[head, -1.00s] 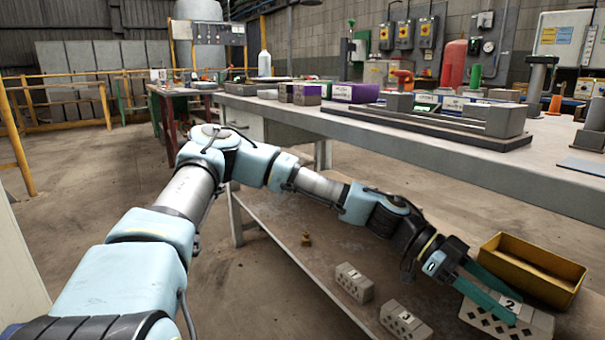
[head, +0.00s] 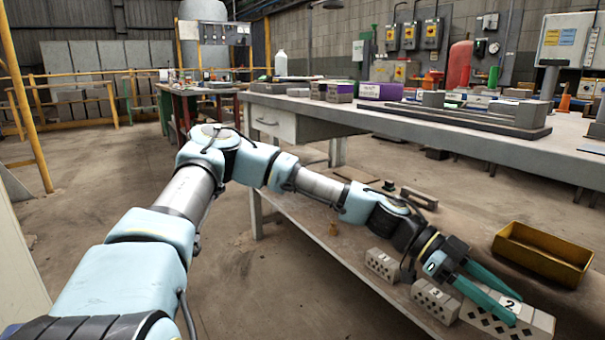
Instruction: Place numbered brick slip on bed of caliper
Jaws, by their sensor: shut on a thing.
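The brick slip numbered 2 (head: 542,321) is a grey-beige block with dark diamond-shaped holes in its face and a white number label on top. My gripper (head: 498,298) has its teal fingers shut on this brick, low at the right of the head view. Whether the brick clears the lower shelf is hard to tell. The likely caliper is a long dark base (head: 420,127) with grey upright blocks (head: 528,113) on the bench top. It lies above and beyond my gripper.
Bricks numbered 1 (head: 382,265) and 3 (head: 434,301) lie on the lower shelf (head: 345,270) left of my gripper. A yellow tray (head: 543,255) sits behind it. The bench top (head: 490,150) overhangs the shelf. Purple boxes (head: 380,91) stand on the bench.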

